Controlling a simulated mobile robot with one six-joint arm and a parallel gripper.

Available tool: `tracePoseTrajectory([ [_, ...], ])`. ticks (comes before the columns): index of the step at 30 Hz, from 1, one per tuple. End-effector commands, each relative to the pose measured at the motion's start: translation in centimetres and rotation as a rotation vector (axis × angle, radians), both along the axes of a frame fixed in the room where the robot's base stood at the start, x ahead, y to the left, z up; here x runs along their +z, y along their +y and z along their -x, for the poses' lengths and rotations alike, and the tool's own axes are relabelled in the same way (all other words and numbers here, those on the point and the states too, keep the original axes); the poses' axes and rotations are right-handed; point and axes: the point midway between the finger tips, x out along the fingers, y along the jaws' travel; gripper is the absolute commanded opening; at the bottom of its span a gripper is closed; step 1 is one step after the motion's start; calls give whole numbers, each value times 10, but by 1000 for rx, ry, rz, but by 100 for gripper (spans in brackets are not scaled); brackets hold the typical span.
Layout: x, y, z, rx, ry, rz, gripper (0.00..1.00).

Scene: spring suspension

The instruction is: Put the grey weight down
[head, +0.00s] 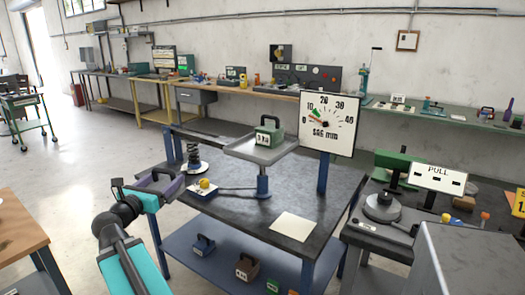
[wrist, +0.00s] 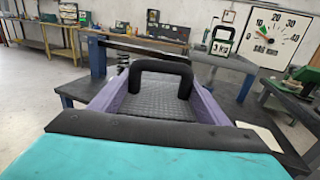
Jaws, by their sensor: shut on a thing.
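The grey weight (head: 170,190), purplish-grey with a dark handle, is held at the end of my arm, by the table's left edge. In the wrist view the weight (wrist: 111,96) shows purplish sides, a dark textured top and a black arched handle. My gripper (head: 149,196), teal with dark parts, is shut on it. In the wrist view the gripper's teal body and dark edge fill the foreground. The exact contact and the weight's underside are hidden.
The dark table (head: 235,218) has bare room in front, around a white sheet (head: 293,226). A spring (head: 194,157) stands at its back left. A green weight (head: 269,137) sits on the raised pan (head: 247,151), before the dial (head: 327,121). More weights are on the lower shelf (head: 220,265).

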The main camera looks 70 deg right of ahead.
Motion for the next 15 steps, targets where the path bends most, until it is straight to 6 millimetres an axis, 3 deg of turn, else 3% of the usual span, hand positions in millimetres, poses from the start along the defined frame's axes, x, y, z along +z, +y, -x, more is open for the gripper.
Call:
tracePoseTrajectory([
  [15, 40, -72, 89, -114, -1, 6, 12],
])
